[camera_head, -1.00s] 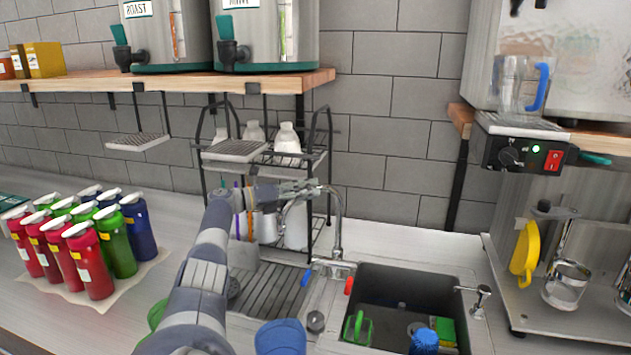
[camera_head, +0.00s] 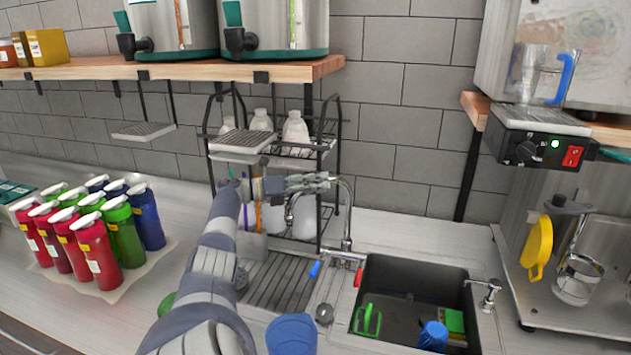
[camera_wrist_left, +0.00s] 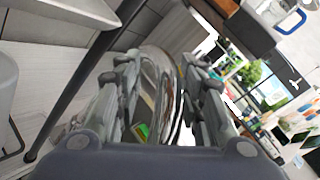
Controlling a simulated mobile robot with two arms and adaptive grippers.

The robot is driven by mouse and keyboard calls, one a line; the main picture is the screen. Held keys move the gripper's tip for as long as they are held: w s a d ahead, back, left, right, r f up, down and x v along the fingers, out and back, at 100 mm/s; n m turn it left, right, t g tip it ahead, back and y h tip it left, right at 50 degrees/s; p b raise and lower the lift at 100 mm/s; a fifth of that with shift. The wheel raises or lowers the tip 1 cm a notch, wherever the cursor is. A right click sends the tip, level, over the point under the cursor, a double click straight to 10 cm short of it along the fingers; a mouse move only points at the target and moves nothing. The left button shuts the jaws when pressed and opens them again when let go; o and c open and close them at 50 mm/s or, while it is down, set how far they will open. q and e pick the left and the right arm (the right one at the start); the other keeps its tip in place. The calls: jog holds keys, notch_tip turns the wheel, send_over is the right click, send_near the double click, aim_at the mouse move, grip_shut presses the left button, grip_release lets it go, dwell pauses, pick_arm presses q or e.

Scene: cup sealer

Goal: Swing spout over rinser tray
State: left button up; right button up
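The chrome faucet spout (camera_head: 347,215) rises behind the sink and arches to the left. It also shows as a curved shiny tube in the left wrist view (camera_wrist_left: 170,92). My left gripper (camera_head: 325,181) is at the top of the arch. In the left wrist view, the fingers of my left gripper (camera_wrist_left: 160,85) are apart, one on each side of the spout; firm contact is not clear. A dark ribbed tray (camera_head: 283,284), likely the rinser tray, lies left of the sink. The spout's tip hangs on the tray's side, partly hidden. My right gripper is not in view.
The sink (camera_head: 390,300) holds a green-handled item, a blue brush and a sponge. A black rack (camera_head: 335,150) with white bottles stands behind my gripper. Several coloured bottles (camera_head: 120,235) stand at the left. A blue cup-like object (camera_head: 291,336) is at the front.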

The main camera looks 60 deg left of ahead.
pick_arm(q)
jog(key=shift+a+r, duration=0.1)
jog(key=shift+r, duration=0.15)
jog(key=shift+s+a, duration=0.15)
jog(key=shift+s, duration=0.3)
jog(key=v, duration=1.1)
jog(key=shift+c, duration=0.4)
